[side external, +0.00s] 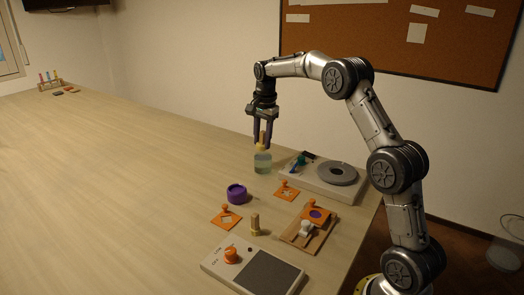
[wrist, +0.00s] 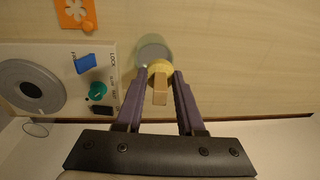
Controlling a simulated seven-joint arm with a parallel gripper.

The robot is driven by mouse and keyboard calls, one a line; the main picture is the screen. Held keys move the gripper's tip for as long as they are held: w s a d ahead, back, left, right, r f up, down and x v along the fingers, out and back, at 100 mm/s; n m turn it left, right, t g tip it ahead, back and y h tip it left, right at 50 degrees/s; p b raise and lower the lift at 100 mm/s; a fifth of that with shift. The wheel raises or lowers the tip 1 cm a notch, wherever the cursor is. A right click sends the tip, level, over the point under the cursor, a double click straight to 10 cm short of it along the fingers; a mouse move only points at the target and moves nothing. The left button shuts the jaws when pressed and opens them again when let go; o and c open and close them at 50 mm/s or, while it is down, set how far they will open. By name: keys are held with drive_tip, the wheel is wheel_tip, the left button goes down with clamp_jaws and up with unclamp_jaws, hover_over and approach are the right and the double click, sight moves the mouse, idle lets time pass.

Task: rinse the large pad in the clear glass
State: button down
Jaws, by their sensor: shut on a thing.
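The large pad is a round yellow pad (side external: 262,148) with a pale wooden handle. My gripper (side external: 262,142) is shut on its handle and points straight down. In the wrist view the pad (wrist: 159,68) and its handle sit between the two fingers (wrist: 160,82). The clear glass (side external: 263,163) stands upright on the table directly below, with pale greenish liquid in it. The pad is at the glass's mouth; I cannot tell whether its underside is inside. In the wrist view the pad partly covers the glass (wrist: 153,47).
A box with a grey turntable (side external: 325,178) stands close right of the glass. A purple cup (side external: 237,193), orange stencils (side external: 226,217), a smaller wooden-handled piece (side external: 255,226), a wooden holder (side external: 295,238) and a dark-plated box (side external: 260,268) stand nearer.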

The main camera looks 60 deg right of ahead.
sight(262, 131)
drive_tip(key=shift+r, duration=1.75)
